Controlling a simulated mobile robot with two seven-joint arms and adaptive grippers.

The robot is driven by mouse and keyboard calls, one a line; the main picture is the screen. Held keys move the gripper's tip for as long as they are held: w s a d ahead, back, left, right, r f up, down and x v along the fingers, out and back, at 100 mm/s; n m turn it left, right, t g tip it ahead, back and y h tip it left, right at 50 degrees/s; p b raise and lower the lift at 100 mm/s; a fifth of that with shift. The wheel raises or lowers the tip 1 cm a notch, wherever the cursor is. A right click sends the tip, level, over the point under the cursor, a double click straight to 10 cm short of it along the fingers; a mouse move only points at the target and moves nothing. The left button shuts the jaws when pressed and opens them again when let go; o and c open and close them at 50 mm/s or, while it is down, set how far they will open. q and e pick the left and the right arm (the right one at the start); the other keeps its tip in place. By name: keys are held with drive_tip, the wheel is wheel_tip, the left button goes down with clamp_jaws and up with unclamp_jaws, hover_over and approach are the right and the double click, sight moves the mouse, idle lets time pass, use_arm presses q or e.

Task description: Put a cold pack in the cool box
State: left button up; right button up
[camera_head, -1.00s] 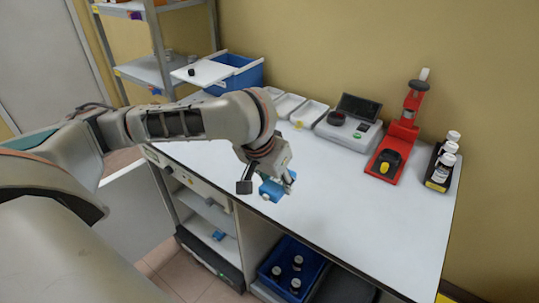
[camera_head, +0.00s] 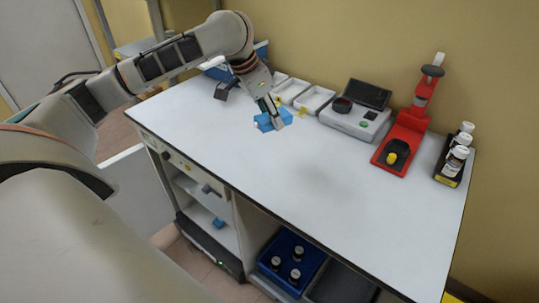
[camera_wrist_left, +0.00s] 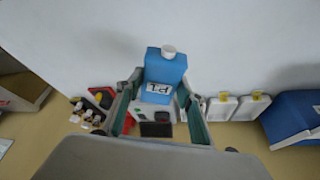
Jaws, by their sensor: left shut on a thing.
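The cold pack is a blue block with a white cap and a white label; it shows in the head view (camera_head: 266,122) and large in the left wrist view (camera_wrist_left: 166,70). My left gripper (camera_head: 273,118) is shut on it, with a finger on each side, and holds it above the back left part of the bench. The blue cool box (camera_head: 213,71) stands at the bench's back left corner, mostly hidden behind my left arm. Part of it also shows at the right of the left wrist view (camera_wrist_left: 293,115). My right gripper is not in view.
White trays (camera_head: 314,101), a grey instrument (camera_head: 357,118), a red stand (camera_head: 407,135) and a bottle rack (camera_head: 449,170) line the back of the bench (camera_head: 300,190). The bench's middle and front are clear. A blue crate with bottles (camera_head: 290,262) sits below.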

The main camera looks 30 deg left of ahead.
use_arm(q)
drive_tip(key=b, duration=0.2)
hover_over(275, 159)
drive_tip(key=s, duration=0.2)
drive_tip(key=f, duration=0.9)
drive_tip(key=shift+w+a, duration=0.25)
drive_tip(key=shift+f, duration=0.4)
wheel_tip(275, 159, down, 4)
drive_tip(key=shift+f+b, duration=0.1)
drive_tip(key=shift+b, duration=0.5)
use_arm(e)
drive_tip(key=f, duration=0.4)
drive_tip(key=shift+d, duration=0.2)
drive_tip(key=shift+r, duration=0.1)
use_arm(q)
drive_tip(key=shift+r+p, duration=0.25)
drive_tip(key=shift+p, duration=0.35)
drive_tip(key=shift+w+p, duration=0.1)
drive_tip(key=shift+p, duration=0.35)
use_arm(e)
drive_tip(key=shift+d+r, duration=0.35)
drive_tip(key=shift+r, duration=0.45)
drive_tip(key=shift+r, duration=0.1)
